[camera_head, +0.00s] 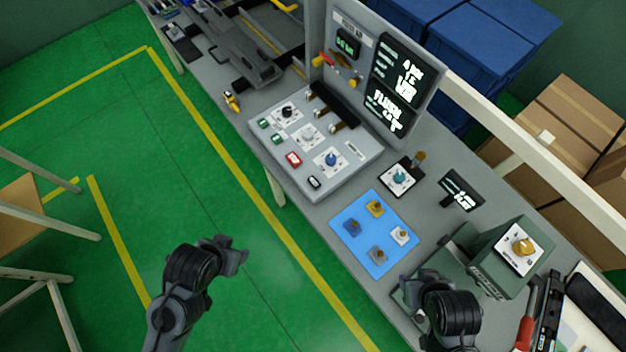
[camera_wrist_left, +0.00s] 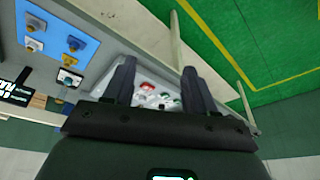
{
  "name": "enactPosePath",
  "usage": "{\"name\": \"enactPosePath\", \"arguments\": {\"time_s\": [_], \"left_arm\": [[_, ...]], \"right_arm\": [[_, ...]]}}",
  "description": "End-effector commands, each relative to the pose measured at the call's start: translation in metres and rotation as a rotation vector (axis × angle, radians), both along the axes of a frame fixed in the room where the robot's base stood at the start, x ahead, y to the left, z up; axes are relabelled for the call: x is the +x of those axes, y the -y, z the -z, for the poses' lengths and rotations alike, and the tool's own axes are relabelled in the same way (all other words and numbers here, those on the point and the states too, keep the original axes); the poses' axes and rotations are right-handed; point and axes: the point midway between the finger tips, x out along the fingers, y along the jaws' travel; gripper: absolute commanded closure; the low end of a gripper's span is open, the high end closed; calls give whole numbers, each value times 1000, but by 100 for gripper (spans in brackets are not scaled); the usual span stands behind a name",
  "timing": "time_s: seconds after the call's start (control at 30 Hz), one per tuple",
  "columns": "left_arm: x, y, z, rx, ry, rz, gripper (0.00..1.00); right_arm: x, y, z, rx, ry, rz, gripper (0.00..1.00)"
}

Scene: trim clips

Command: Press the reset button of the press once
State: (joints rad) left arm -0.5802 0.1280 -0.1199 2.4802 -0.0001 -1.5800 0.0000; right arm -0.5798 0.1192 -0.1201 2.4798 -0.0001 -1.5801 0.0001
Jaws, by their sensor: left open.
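A grey control panel (camera_head: 315,145) stands on the bench with dials, two green buttons (camera_head: 270,131), a red button (camera_head: 293,159) and a black button (camera_head: 314,183). I cannot read which one is marked reset. A green machine (camera_head: 511,262) with a yellow knob (camera_head: 523,247) stands at the right; I cannot tell whether it is the press. My left gripper (camera_head: 238,256) is open and empty over the floor in front of the bench. In the left wrist view its fingers (camera_wrist_left: 157,76) frame the distant panel and its red button (camera_wrist_left: 148,87). My right gripper (camera_head: 408,292) is by the green machine, its fingers unclear.
A blue mat (camera_head: 347,230) with several small knobbed pieces lies right of the panel. An upright screen panel (camera_head: 429,45) rises behind the controls. A red-handled tool (camera_head: 524,333) lies at the lower right.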

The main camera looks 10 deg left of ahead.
Motion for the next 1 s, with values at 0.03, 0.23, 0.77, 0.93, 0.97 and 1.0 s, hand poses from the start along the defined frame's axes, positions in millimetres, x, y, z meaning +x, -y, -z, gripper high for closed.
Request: {"name": "enactPosePath", "arguments": {"time_s": [0.03,0.23,0.77,0.93,0.97,1.0], "left_arm": [[0,0,0,0,0,0,52],[0,1,0,-4,-1,-3,83],[0,3,0,-13,-1,-8,100],[0,2,0,-9,0,-5,100],[0,2,0,-8,0,-5,100],[0,2,0,-6,-1,-3,100]], "right_arm": [[0,0,0,-2,0,-2,57],[0,1,0,-5,0,-4,57],[0,0,0,-1,0,-1,57],[0,-1,0,3,1,1,57],[0,-1,0,3,1,2,57],[0,-1,0,4,0,2,57]]}}
